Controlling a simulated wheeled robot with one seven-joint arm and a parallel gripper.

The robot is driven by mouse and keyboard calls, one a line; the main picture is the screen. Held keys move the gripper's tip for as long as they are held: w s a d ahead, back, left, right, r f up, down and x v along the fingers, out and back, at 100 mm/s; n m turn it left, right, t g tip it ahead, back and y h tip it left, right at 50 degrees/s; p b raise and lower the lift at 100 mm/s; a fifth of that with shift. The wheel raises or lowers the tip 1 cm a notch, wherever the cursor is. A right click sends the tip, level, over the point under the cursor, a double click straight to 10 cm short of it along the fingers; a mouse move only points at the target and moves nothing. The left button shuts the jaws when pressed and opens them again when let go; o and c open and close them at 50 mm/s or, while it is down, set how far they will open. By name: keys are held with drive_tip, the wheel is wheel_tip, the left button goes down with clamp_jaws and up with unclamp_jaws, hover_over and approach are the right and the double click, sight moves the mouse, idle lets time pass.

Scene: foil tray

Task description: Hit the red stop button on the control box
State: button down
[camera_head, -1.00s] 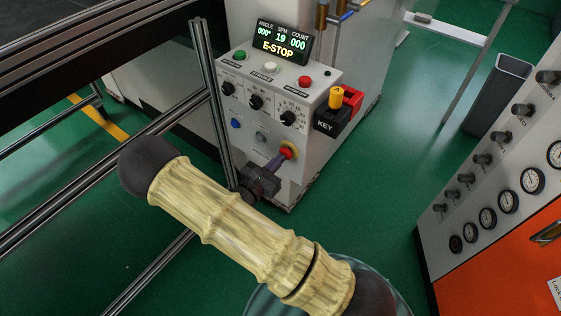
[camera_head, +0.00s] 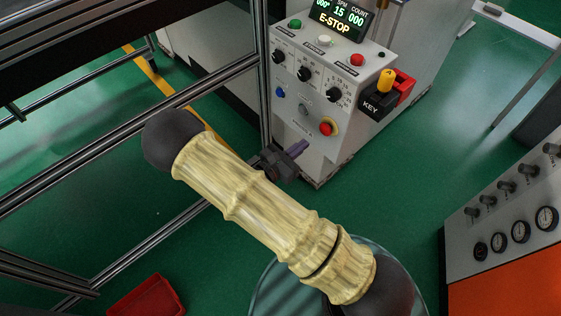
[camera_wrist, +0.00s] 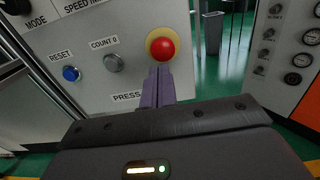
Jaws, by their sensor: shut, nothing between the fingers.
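The control box (camera_head: 310,110) is light grey, and its lit display (camera_head: 338,22) reads E-STOP. The red stop button (camera_head: 327,128) with a yellow collar sits low on its front face. In the wrist view the stop button (camera_wrist: 163,48) shows just beyond my fingertips. My gripper (camera_head: 303,146) is shut and empty, its purple fingers pointing at the box from just below and left of the button. In the head view a gap shows between fingertips and button. The purple fingers also show in the wrist view (camera_wrist: 158,72).
A metal frame post (camera_head: 264,80) stands close left of my gripper. An orange-and-grey gauge cabinet (camera_head: 500,225) is at right.

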drive_tip(key=v, duration=0.7)
drive_tip(key=shift+s+a, duration=0.15)
